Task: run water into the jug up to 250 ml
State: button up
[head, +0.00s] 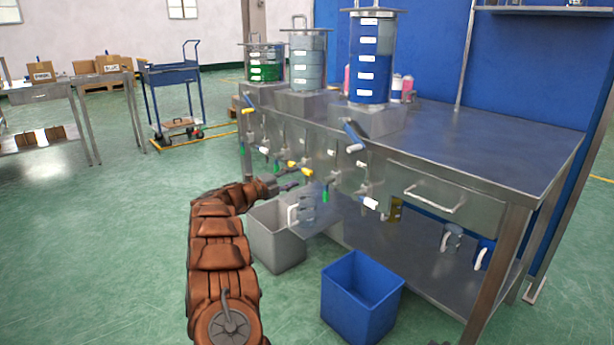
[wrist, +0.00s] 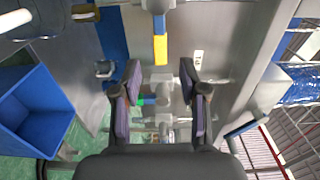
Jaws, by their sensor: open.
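A clear jug (head: 306,211) with a white handle stands upright on a small ledge under the taps, at the front of the steel bench. Its fill level is too small to read. My gripper (head: 292,187) is just above and left of the jug, pointing at the row of taps. In the wrist view my gripper (wrist: 163,98) is open, with nothing held between its fingers. A tap's yellow lever (wrist: 160,48) is ahead of the fingertips; a yellow lever (head: 301,170) also shows in the head view. The middle tank (head: 307,62) holds pale liquid.
A green-liquid tank (head: 265,64) and a blue-liquid tank (head: 369,60) flank the middle one. A grey bin (head: 274,247) and a blue bin (head: 362,294) stand on the floor by the bench. More jugs sit on the lower shelf (head: 415,262). Other levers crowd the bench front.

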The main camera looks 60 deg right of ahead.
aim_at(305, 173)
jog(key=b+x, duration=0.1)
jog(key=x, duration=0.3)
jog(key=shift+d+f, duration=0.15)
jog(key=shift+d, duration=0.25)
jog(key=shift+b+x, duration=0.35)
jog(key=shift+x, duration=0.75)
jog(key=shift+c, duration=0.3)
grip_shut()
